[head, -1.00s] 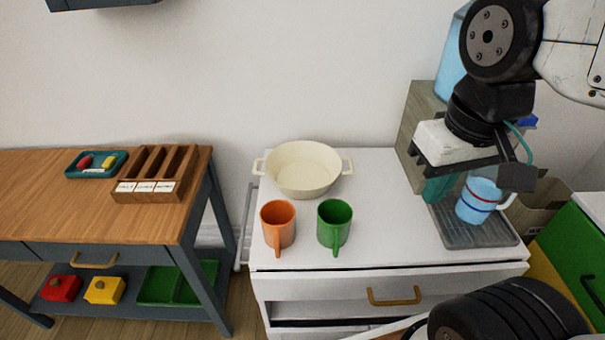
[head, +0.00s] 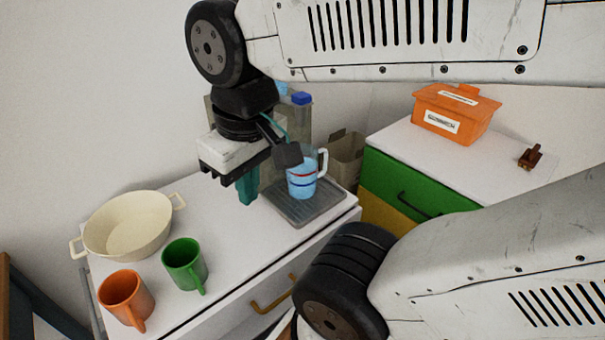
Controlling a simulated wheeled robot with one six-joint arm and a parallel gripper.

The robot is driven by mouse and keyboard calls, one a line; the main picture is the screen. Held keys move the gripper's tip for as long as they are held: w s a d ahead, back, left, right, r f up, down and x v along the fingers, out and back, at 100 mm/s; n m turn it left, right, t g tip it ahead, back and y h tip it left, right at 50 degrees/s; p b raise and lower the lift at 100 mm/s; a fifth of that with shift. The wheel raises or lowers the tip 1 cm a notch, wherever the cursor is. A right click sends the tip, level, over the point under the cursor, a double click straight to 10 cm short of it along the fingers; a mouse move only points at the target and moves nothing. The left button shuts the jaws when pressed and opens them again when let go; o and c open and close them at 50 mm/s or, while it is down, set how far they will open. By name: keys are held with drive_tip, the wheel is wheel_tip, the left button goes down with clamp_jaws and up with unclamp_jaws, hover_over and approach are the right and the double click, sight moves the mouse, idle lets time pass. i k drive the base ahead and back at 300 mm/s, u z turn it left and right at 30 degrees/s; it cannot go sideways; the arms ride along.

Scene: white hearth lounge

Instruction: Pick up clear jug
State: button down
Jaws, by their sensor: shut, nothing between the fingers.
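A dark block on my wrist overlaps the jug's upper left in the picture. I cannot tell the exact gap between fingers and jug.
On the white counter (head: 225,232) are a cream two-handled pan (head: 128,228), an orange mug (head: 124,296) and a green mug (head: 184,264). A blue-capped bottle (head: 301,112) stands behind the jug. An orange bin (head: 455,112) sits on the green-drawered cabinet (head: 392,186) at right.

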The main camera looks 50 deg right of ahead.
sight(301, 180)
drive_tip(key=u, duration=0.7)
drive_tip(key=k, duration=0.35)
drive_tip(key=z, duration=0.7)
